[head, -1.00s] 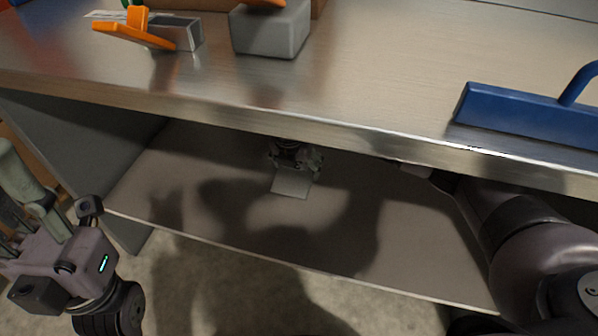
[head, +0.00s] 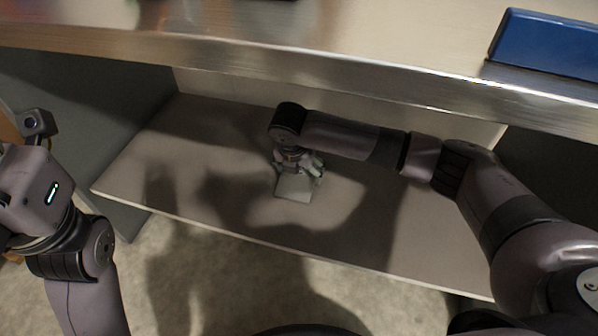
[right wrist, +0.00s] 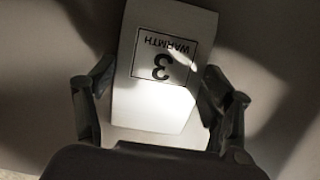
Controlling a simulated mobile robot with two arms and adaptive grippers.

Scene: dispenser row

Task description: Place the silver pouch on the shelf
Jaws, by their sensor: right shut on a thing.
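The silver pouch (head: 294,188) is a small pale grey flat packet under the table top, at the lower shelf (head: 400,240). In the right wrist view the pouch (right wrist: 158,90) shows an upside-down label reading "WARMTH 3". My right gripper (head: 299,170) reaches down over the shelf and is shut on the pouch's near end, with one finger at each side of it in the wrist view (right wrist: 160,108). I cannot tell whether the pouch touches the shelf. My left wrist is at the left edge; its fingers are out of frame.
The steel table top (head: 300,60) overhangs the shelf, and its front edge is close above my right arm. A blue object (head: 545,45) sits on it at the right. A grey side panel (head: 85,125) bounds the left. Much of the shelf is bare.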

